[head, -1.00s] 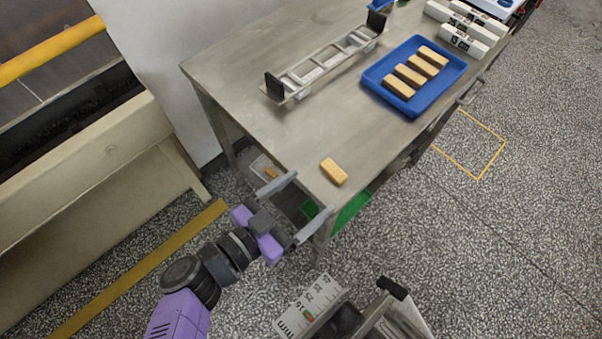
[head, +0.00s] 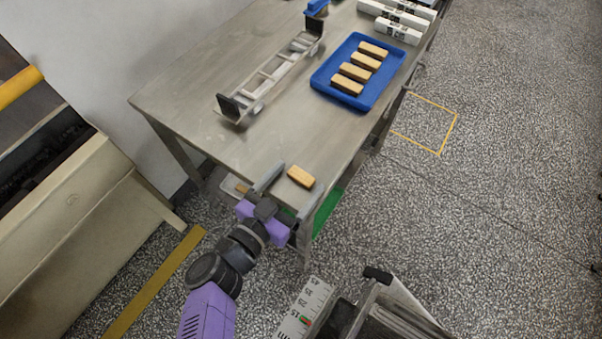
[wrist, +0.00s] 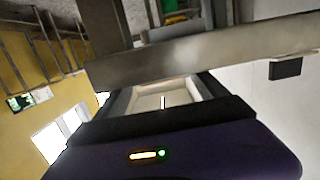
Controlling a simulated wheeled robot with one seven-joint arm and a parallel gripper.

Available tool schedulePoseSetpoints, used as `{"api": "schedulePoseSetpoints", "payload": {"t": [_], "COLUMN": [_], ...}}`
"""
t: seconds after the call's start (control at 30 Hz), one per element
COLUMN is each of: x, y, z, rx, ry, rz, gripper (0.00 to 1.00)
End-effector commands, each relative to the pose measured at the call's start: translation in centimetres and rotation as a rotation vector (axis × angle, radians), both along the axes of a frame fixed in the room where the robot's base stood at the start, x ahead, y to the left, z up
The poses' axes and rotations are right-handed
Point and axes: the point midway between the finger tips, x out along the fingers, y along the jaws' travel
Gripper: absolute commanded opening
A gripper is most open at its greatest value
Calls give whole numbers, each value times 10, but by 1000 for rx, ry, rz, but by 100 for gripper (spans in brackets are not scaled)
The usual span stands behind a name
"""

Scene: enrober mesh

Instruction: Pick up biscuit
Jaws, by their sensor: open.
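A single light-brown biscuit (head: 301,176) lies flat on the steel table (head: 205,118), close to its near corner, in the head view. My gripper (head: 294,184) is open and empty at that corner. Its two grey fingers point toward the biscuit, one to the left and one below right of it in the picture. I see no contact with the biscuit. In the wrist view, the table's metal edge (wrist: 200,55) crosses just ahead of my gripper (wrist: 163,95), and the biscuit does not show.
White labelled bars (head: 398,22) lie at the far end. A green bin (head: 327,213) is under the table.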

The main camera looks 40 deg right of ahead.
Motion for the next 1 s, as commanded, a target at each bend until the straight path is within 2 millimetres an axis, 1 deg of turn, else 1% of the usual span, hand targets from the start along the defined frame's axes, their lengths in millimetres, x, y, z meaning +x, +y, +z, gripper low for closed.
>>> {"api": "schedulePoseSetpoints", "payload": {"t": [0.03,0.07,0.1,0.17,0.2,0.27,0.3,0.63,0.77,0.87,0.97,1.0], "x": [0,0,0,0,0,0,0,0,0,0,0,0], "y": [0,0,0,0,0,1,1,1,1,1,1,2], "z": [0,0,0,0,0,0,0,1,6,15,32,41], "rx": [0,0,0,0,0,0,0,0,1,1,2,1], "ry": [0,0,0,0,0,0,0,0,-1,-1,-3,-3], "rz": [0,0,0,0,0,0,0,0,0,1,0,0], "gripper": [83,77,69,57,49,37,34,34,33,33,33,33]}}
